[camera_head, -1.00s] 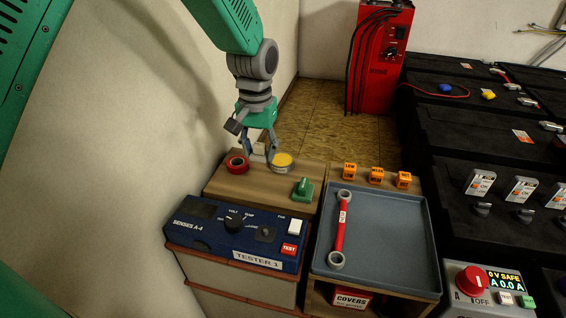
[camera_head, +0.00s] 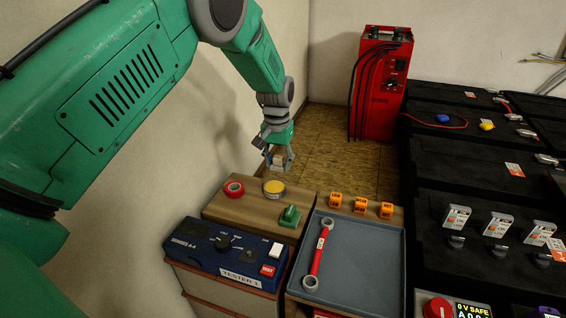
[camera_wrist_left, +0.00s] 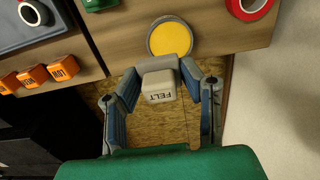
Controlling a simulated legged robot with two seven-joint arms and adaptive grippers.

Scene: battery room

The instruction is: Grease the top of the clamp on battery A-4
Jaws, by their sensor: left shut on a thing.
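My left gripper (camera_head: 279,166) is shut on a pale block marked FELT (camera_wrist_left: 160,86) and holds it above and just behind the tin. The block also shows in the head view (camera_head: 278,161). The round tin of yellow grease (camera_head: 274,188) is open on the wooden board; it also shows in the wrist view (camera_wrist_left: 170,38). Black batteries (camera_head: 460,188) with grey clamps (camera_head: 499,225) stand at the right. I cannot read which one is A-4. My right gripper is not in view.
Red tape (camera_head: 234,189) and a green piece (camera_head: 290,216) lie on the board (camera_head: 246,208). In front stands a blue tester (camera_head: 210,254). A grey tray (camera_head: 365,270) holds a red link bar (camera_head: 318,255); orange cubes (camera_head: 361,205) stand behind it. A red charger (camera_head: 378,85) stands farther back.

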